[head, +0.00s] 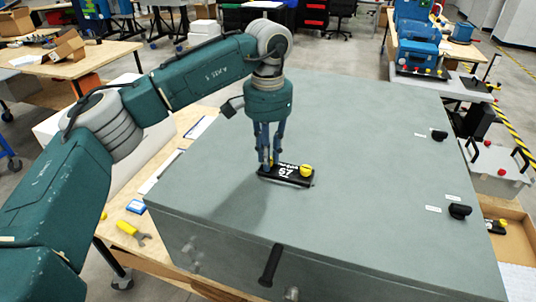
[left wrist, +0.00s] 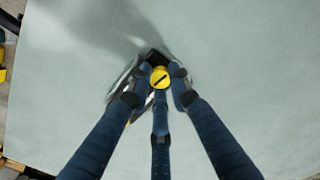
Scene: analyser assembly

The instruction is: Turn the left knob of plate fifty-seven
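Plate fifty-seven (head: 294,178) is a small black plate with a white, upside-down number, lying on the grey top of a large box. A yellow knob (head: 305,170) stands free at its right end in the head view. My left gripper (head: 268,163) points straight down at the plate's left end and hides the knob there from the head. In the left wrist view, my gripper (left wrist: 160,78) has its three fingers close around a yellow knob (left wrist: 159,77) with a dark slot. The fingertips appear to touch its sides. My right gripper is not in view.
The grey box top (head: 350,120) is wide and mostly clear. Black knobs (head: 459,211) with white labels sit towards its right side, and a black handle (head: 271,265) is on its front. A yellow-handled tool (head: 133,232) lies on the wooden table at left.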

